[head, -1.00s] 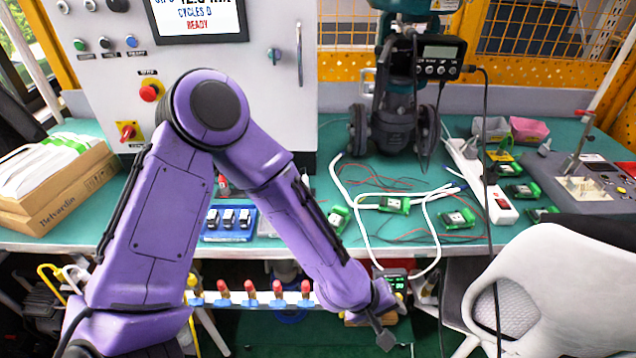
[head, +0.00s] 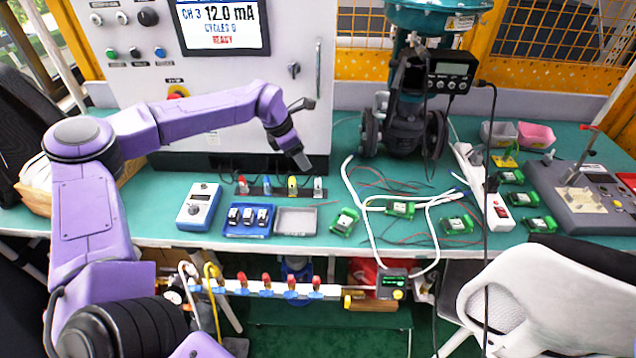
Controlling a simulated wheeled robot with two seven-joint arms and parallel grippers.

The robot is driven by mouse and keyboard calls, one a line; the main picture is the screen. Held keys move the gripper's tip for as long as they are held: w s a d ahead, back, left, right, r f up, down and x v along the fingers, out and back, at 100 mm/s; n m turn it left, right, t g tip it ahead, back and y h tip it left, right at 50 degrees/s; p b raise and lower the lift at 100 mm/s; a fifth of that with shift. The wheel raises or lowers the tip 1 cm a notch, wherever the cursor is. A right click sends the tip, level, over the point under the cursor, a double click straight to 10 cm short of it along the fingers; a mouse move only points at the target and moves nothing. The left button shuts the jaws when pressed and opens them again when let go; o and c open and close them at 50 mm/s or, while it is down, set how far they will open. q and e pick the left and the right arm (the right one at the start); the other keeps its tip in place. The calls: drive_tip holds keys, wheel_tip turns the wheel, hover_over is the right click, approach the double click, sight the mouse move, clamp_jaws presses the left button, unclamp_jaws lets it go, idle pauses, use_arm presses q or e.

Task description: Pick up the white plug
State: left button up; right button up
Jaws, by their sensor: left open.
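A small black rack (head: 282,192) on the green bench holds a row of upright plugs. The white plug (head: 318,186) stands at its right end, beside the yellow plug (head: 292,185). The blue plug (head: 267,186) and the red plug (head: 242,184) stand further left. My left gripper (head: 304,134) is open, with its two fingers spread apart and nothing between them. It is in front of the grey cabinet, above the right end of the rack in the picture and apart from the white plug. My right gripper does not show.
Loose white cable (head: 362,221) and green circuit boards lie to the right. The valve (head: 403,130) stands behind them.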

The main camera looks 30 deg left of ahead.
sight(319, 180)
use_arm(q)
drive_tip(key=x, duration=0.4)
drive_tip(key=p+x, duration=0.1)
drive_tip(key=x, duration=0.1)
drive_tip(key=shift+s+d+f, duration=0.1)
drive_tip(key=shift+d, duration=0.2)
drive_tip(key=p+x, duration=0.1)
drive_tip(key=x, duration=0.1)
drive_tip(key=d+x, duration=0.1)
drive_tip(key=x, duration=0.2)
drive_tip(key=shift+f+p, duration=0.1)
drive_tip(key=shift+p, duration=0.3)
drive_tip(key=shift+a, duration=0.1)
drive_tip(key=shift+c, duration=0.6)
clamp_jaws()
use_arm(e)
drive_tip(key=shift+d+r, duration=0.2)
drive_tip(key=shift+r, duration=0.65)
